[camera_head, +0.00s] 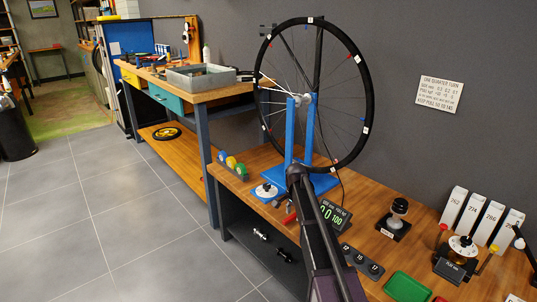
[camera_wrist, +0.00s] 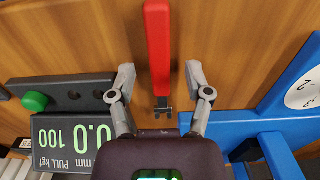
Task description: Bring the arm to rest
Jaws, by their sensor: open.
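My gripper (camera_wrist: 160,72) is open in the wrist view, its two grey fingers apart and pointing down at the wooden bench top. A red-handled tool (camera_wrist: 157,35) with a small dark end lies between and beyond the fingers. I see no finger touching it, though its height relative to them is hard to judge. In the head view my arm rises from the bottom edge over the bench (camera_head: 378,228), in front of the blue wheel stand (camera_head: 309,135). My gripper cannot be made out there, and a bit of red (camera_head: 290,217) shows left of the arm.
A spoked wheel (camera_head: 368,95) stands upright in the stand. A green-digit display (camera_head: 335,215) sits close to my arm, and also shows in the wrist view (camera_wrist: 72,140). A green tray (camera_head: 407,287), a dial device (camera_head: 461,250) and white boxes (camera_head: 470,216) stand right. Floor (camera_head: 90,220) is clear left.

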